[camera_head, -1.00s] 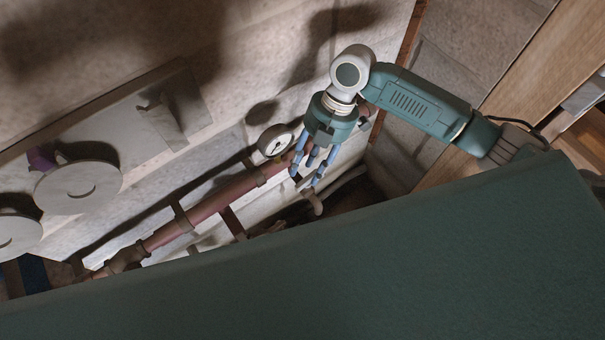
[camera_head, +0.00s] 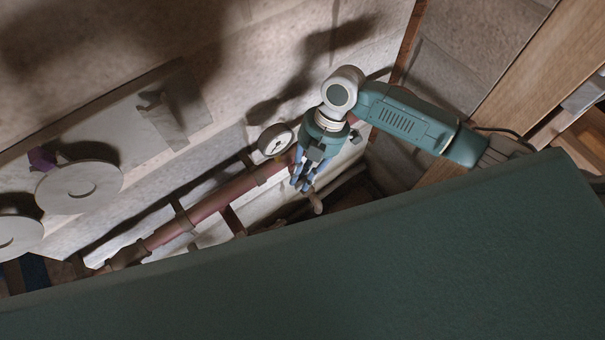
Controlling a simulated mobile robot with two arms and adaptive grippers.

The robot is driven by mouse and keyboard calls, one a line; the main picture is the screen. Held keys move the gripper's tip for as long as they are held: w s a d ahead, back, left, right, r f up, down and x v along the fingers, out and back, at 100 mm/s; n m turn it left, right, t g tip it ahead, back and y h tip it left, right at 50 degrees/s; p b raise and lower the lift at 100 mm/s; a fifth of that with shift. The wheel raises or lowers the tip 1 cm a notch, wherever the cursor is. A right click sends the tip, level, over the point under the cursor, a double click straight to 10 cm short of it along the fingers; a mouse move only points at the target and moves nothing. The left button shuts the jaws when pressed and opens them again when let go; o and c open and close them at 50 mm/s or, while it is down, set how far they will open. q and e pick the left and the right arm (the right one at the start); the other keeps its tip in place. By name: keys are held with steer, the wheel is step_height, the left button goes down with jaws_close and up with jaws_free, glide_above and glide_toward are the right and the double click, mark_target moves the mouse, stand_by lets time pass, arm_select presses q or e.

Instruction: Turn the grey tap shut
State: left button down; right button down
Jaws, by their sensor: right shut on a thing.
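My right gripper (camera_head: 301,186) reaches in from the right with its blue fingers pointing down at the right end of a red pipe (camera_head: 215,201). The fingers are close together and shut on a small part there, which looks to be the grey tap. The fingers and palm hide most of it, so its handle angle cannot be told. My left gripper is not in view.
A round white gauge (camera_head: 276,140) sits just left of my right gripper, close to it. The pipe runs along a stone wall (camera_head: 290,50) on brackets. Pale discs (camera_head: 79,187) are at the left. A large green surface fills the foreground.

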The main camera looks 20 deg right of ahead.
steer(key=shift+r+m+p, duration=0.2)
steer(key=shift+m+p, duration=0.1)
steer(key=shift+p, duration=0.2)
steer(key=shift+m+p, duration=0.3)
steer(key=shift+f, duration=0.15)
steer(key=shift+w, duration=0.1)
steer(key=c, duration=1.6)
jaws_free()
steer(key=shift+t, duration=0.3)
steer(key=v, duration=1.2)
steer(key=shift+d+f, duration=0.1)
steer(key=shift+d, duration=0.05)
